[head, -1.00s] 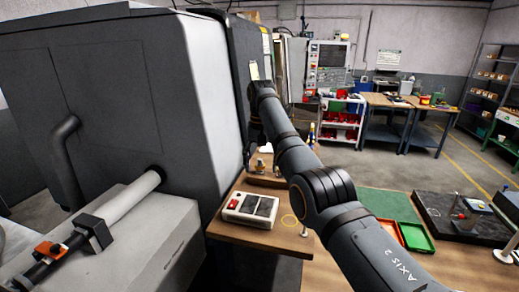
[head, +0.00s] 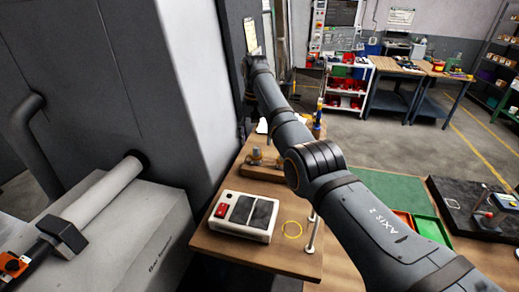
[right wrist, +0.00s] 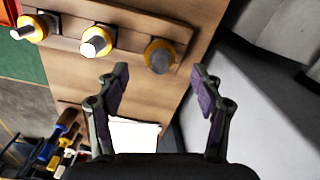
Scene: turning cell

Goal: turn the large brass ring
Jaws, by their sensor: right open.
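In the right wrist view three posts with brass-coloured rings stand in a row on a wooden block (right wrist: 125,45). The right brass ring (right wrist: 160,56), around a dark grey top, appears ahead between my open fingers, apart from them. I cannot tell for sure which is largest. My right gripper (right wrist: 160,74) is open and empty. In the head view the brass pieces (head: 262,158) are small on the bench, and the right gripper is largely hidden beyond my arm. My left gripper is not in view.
The grey machine wall (head: 190,90) stands close left of my right arm. Screwdriver-like tools (right wrist: 60,145) and white paper (right wrist: 135,135) are near the gripper.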

